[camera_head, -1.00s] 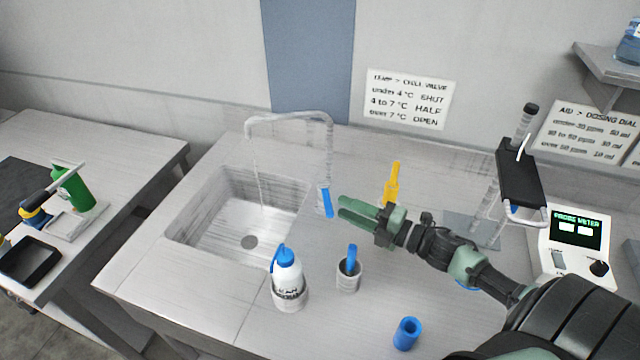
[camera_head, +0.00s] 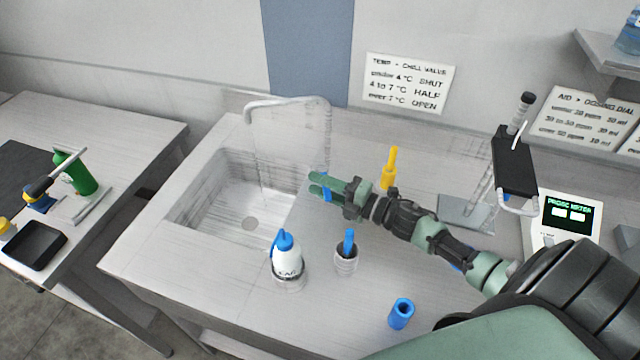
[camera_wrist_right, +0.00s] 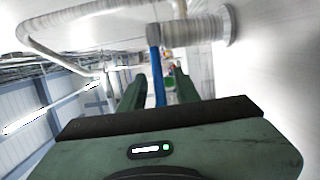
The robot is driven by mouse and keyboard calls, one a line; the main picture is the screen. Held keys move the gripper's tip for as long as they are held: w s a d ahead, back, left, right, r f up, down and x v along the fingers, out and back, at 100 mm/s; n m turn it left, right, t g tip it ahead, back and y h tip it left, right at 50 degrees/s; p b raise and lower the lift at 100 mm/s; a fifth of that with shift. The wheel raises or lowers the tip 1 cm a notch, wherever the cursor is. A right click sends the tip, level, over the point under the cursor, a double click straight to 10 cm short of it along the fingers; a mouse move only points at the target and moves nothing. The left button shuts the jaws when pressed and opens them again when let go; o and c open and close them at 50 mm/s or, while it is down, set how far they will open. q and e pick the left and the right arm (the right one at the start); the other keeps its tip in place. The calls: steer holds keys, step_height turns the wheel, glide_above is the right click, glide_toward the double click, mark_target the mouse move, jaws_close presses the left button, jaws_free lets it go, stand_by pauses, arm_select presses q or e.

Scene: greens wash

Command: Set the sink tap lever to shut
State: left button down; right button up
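The sink tap is a pale, arched pipe (camera_head: 290,100) standing behind the right side of the metal sink (camera_head: 185,215). Its blue lever (camera_head: 325,192) is partly hidden by my right gripper (camera_head: 314,183) in the head view. In the right wrist view the lever (camera_wrist_right: 157,75) hangs from the tap body (camera_wrist_right: 195,30) and lies between the two green fingers (camera_wrist_right: 158,85). The fingers are apart, with visible gaps beside the lever. I cannot tell whether water runs from the spout. My left gripper is not in view.
A white bottle with a blue cap (camera_head: 288,262), a cup with a blue-handled item (camera_head: 346,262) and a blue cylinder (camera_head: 401,313) stand in front of the arm. A yellow bottle (camera_head: 389,170) stands behind it. A wall sign (camera_head: 408,84) lists valve settings.

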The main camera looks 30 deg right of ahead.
jaws_close()
stand_by(1.3)
